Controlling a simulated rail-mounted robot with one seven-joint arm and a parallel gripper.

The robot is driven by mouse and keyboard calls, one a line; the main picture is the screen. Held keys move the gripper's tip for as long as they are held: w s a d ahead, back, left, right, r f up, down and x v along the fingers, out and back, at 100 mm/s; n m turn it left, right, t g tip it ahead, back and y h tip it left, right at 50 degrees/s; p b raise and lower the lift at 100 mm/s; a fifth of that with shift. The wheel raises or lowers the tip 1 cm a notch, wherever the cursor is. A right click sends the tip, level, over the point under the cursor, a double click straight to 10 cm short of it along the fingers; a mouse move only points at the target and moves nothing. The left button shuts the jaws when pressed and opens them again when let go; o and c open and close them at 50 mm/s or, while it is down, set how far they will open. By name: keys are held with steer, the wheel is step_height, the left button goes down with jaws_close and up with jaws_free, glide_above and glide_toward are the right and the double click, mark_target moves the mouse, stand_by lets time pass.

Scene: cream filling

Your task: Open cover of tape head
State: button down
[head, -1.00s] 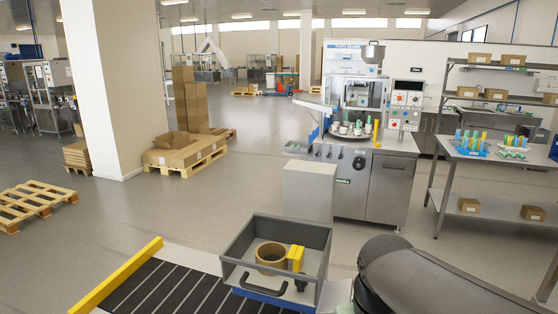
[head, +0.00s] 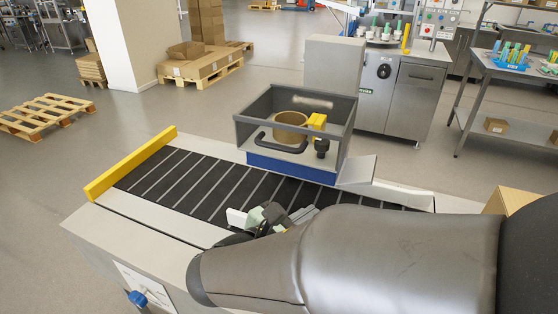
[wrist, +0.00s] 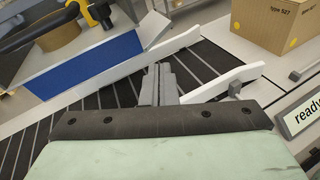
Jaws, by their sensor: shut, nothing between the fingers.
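My gripper (wrist: 159,84) is shut and empty, its two grey fingers together above the dark conveyor belt. In the head view my gripper (head: 301,213) is low over the front of the belt, partly behind my arm.
White guide rails (wrist: 232,80) border the belt (head: 205,186), which has a yellow bar (head: 131,163) at its left end. A cardboard box (wrist: 272,31) and a sign (wrist: 303,116) stand at the right. A steel cabinet (head: 413,104) is behind the bin.

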steer(key=a+n+t+y+b, duration=0.2)
steer(key=a+n+t+y, duration=0.3)
steer(key=a, duration=0.5)
steer(key=w+d+r+p, duration=0.1)
steer(key=w+r, duration=0.1)
steer(key=w, duration=0.3)
steer(key=w+d+r+n+p, duration=0.1)
steer(key=w+r+p, duration=0.1)
steer(key=w, duration=0.2)
steer(key=shift+w+d+r+h, duration=0.25)
steer(key=shift+w+d+h, duration=0.15)
